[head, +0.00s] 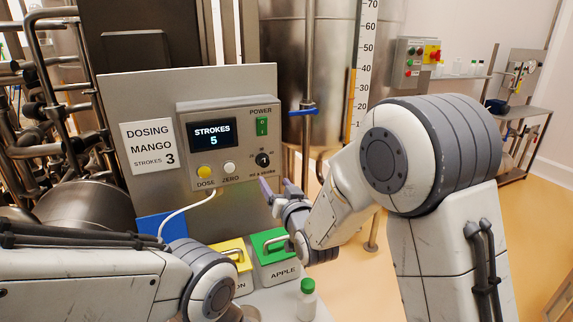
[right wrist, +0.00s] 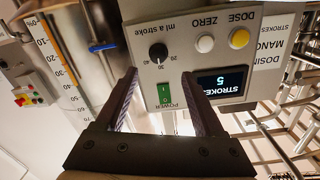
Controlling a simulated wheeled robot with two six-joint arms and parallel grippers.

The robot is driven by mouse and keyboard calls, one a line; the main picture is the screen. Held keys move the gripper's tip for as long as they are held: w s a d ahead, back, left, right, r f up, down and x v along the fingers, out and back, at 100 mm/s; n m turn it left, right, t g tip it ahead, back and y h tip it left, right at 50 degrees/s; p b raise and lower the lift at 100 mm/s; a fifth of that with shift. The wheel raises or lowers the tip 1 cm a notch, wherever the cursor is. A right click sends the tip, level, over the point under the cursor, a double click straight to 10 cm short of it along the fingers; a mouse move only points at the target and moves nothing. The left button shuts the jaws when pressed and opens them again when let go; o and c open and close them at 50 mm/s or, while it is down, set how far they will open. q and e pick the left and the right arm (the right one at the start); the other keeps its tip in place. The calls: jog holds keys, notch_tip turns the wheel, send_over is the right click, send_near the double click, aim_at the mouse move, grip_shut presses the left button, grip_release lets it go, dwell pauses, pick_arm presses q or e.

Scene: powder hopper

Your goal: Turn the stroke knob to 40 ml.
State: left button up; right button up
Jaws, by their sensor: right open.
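The stroke knob (head: 263,160) is a small black dial on the right of the grey control box (head: 228,141), labelled "ml a stroke". It also shows in the right wrist view (right wrist: 158,51), upside down, with marks 20, 30 and 40; I cannot tell which mark its pointer is on. My right gripper (head: 274,184) is open and empty, a little below and in front of the knob. In the right wrist view the knob lies beyond and between its fingertips (right wrist: 160,74), not touched. My left arm shows at the lower left; its jaws are not seen.
The display (head: 213,133) reads STROKES 5. A yellow DOSE button (head: 204,172), a white ZERO button (head: 229,168) and a green power switch (head: 262,126) sit near the knob. A sign (head: 149,146) reads DOSING MANGO STROKES 3. Green (head: 272,247) and yellow lids and a bottle (head: 307,300) stand below.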

aim_at(265, 163)
jog(key=p+x, duration=0.1)
jog(key=x, duration=0.2)
jog(key=p+x, duration=0.1)
jog(key=x, duration=0.2)
jog(key=r+p+x, duration=0.1)
jog(key=x, duration=0.2)
jog(key=shift+w+d+p, duration=0.1)
jog(key=shift+w+p, duration=0.2)
jog(key=shift+w, duration=0.05)
jog(key=shift+w+f, duration=0.2)
jog(key=shift+w, duration=0.4)
